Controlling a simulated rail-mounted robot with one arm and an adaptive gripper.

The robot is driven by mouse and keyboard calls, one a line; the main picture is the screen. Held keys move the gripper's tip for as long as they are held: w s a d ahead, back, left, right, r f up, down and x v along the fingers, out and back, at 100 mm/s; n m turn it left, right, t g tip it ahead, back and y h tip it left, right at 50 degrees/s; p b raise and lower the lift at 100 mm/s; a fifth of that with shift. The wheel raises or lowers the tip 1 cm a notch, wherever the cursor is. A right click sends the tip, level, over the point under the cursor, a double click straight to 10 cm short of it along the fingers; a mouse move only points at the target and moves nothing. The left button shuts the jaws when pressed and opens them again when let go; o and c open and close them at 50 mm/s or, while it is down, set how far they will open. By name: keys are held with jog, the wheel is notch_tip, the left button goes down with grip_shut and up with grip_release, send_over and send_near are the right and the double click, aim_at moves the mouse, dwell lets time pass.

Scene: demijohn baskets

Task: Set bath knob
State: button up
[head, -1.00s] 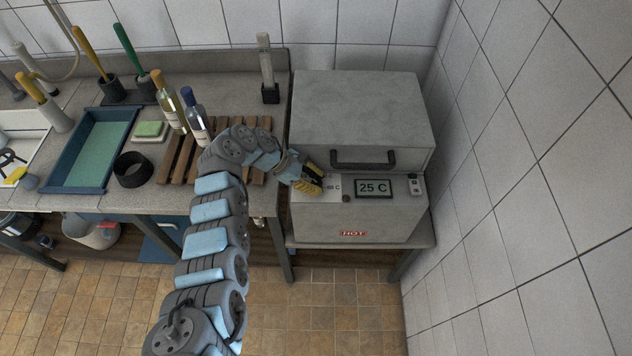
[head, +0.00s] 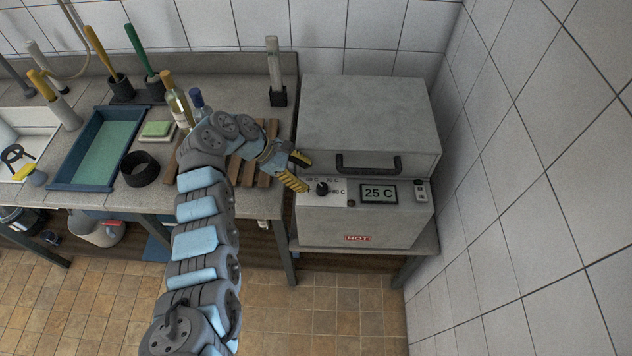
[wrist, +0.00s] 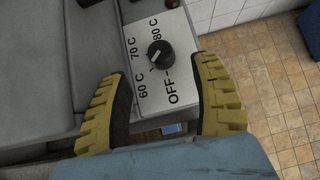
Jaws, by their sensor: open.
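The black bath knob (head: 322,188) sits on a white dial plate on the front of the grey bath (head: 365,220). In the wrist view the knob (wrist: 160,54) is fully visible, ringed by the labels 60 C, 70 C, 80 C and OFF. A pale mark on it faces roughly the 60 C and 70 C side; I cannot tell the exact setting. My gripper (head: 299,172) is open and empty, just left of the knob. In the wrist view its yellow fingers (wrist: 160,76) are wide apart, with the knob beyond the gap, untouched. The display (head: 378,194) reads 25 C.
A dark lid handle (head: 368,164) juts out just above the panel. A small switch (head: 421,191) is at the panel's right. The tiled wall is close on the right; the floor in front is clear.

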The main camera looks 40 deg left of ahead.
jog(key=v, duration=0.4)
jog(key=shift+s+a+r, duration=0.2)
jog(key=shift+r, duration=0.1)
